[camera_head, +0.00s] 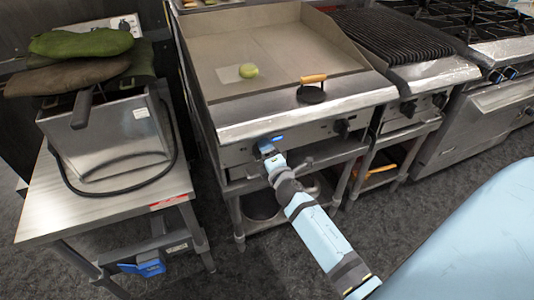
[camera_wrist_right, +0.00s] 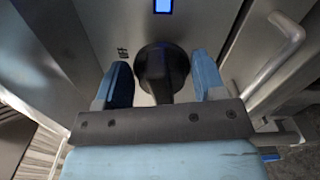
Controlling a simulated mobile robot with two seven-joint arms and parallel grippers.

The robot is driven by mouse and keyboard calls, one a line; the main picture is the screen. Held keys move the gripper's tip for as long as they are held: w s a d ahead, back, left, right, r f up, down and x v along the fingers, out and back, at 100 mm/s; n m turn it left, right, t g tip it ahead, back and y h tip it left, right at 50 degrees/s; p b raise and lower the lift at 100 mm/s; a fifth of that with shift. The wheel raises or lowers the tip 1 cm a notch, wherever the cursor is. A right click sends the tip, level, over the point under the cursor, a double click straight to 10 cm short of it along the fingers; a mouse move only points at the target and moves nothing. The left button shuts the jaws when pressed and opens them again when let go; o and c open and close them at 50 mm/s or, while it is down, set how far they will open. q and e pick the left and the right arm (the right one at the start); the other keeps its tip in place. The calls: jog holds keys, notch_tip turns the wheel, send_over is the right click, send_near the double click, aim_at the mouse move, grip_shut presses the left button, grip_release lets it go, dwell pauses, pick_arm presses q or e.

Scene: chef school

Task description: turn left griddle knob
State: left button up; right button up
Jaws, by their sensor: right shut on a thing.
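The griddle (camera_head: 290,60) has a bare steel front panel with knobs. The left griddle knob (camera_wrist_right: 163,65) is black and round with a raised grip bar, and shows in the middle of the right wrist view. My right gripper (camera_head: 266,147) is at the left part of the panel in the head view and hides that knob there. In the wrist view my right gripper (camera_wrist_right: 162,82) has its blue fingers on either side of the knob, shut on it. The right griddle knob (camera_head: 341,127) is clear of it. My left gripper is out of view.
A small blue display (camera_wrist_right: 163,6) is lit above the knob. A steel handle bar (camera_wrist_right: 275,55) is to the right in the wrist view. A steel side table (camera_head: 110,210) stands left.

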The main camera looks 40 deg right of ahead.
jog(key=shift+f, duration=0.1)
dwell(0.4)
jog(key=o, duration=0.5)
jog(key=shift+o, duration=0.2)
jog(key=shift+s, duration=0.15)
